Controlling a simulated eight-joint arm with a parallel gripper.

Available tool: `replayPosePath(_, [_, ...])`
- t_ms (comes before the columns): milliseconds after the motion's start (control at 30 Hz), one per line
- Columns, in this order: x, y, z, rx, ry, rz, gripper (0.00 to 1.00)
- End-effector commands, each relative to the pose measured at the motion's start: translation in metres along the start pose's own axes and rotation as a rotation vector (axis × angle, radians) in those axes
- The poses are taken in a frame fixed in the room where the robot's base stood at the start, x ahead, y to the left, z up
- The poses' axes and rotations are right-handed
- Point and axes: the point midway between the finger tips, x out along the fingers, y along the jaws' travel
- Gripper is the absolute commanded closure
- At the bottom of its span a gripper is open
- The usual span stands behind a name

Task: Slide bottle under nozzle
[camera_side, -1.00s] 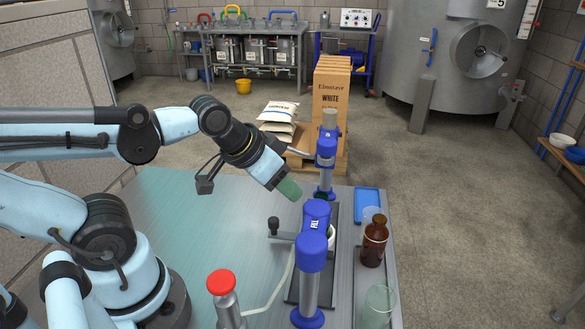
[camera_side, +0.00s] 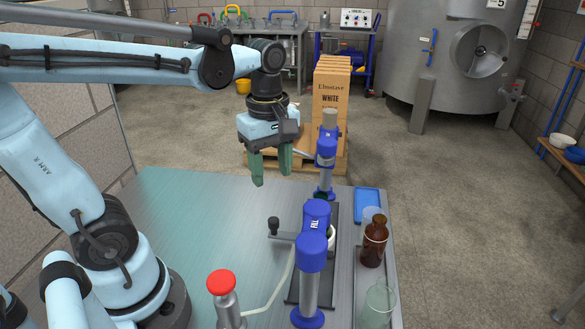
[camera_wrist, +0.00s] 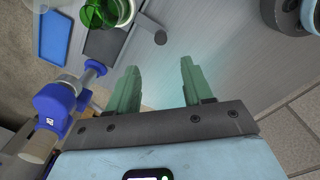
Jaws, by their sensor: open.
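My gripper (camera_side: 271,176) points down, open and empty, above the far part of the steel table, left of the far blue-headed device (camera_side: 326,145). In the wrist view its two green fingers (camera_wrist: 159,72) stand apart with bare table between them. A green glass bottle (camera_wrist: 98,13) shows at the wrist view's top edge, by a dark plate, away from the fingers. In the side view it is mostly hidden. The near blue-headed device (camera_side: 312,250) stands on a dark base plate. A nozzle cannot be made out clearly on either device.
A brown bottle (camera_side: 374,242) and a clear glass (camera_side: 379,306) stand along the right edge. A blue tray (camera_side: 367,203) lies behind them. A red-topped post (camera_side: 221,284) stands at the front. The table's left part is clear.

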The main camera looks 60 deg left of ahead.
Motion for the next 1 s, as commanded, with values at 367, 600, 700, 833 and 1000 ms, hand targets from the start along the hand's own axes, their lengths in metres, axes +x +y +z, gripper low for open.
replayPosePath(367, [0.028,0.000,-0.001,-0.032,-0.001,-0.011,0.49])
replayPosePath(600, [0.059,0.000,-0.001,-0.030,-0.001,-0.010,0.49])
replayPosePath(700, [0.072,-0.001,0.000,-0.030,-0.001,-0.009,0.49])
replayPosePath(833, [0.087,0.000,0.000,-0.030,-0.001,-0.009,0.49])
replayPosePath(1000, [0.105,-0.001,0.000,-0.030,-0.001,-0.009,0.49])
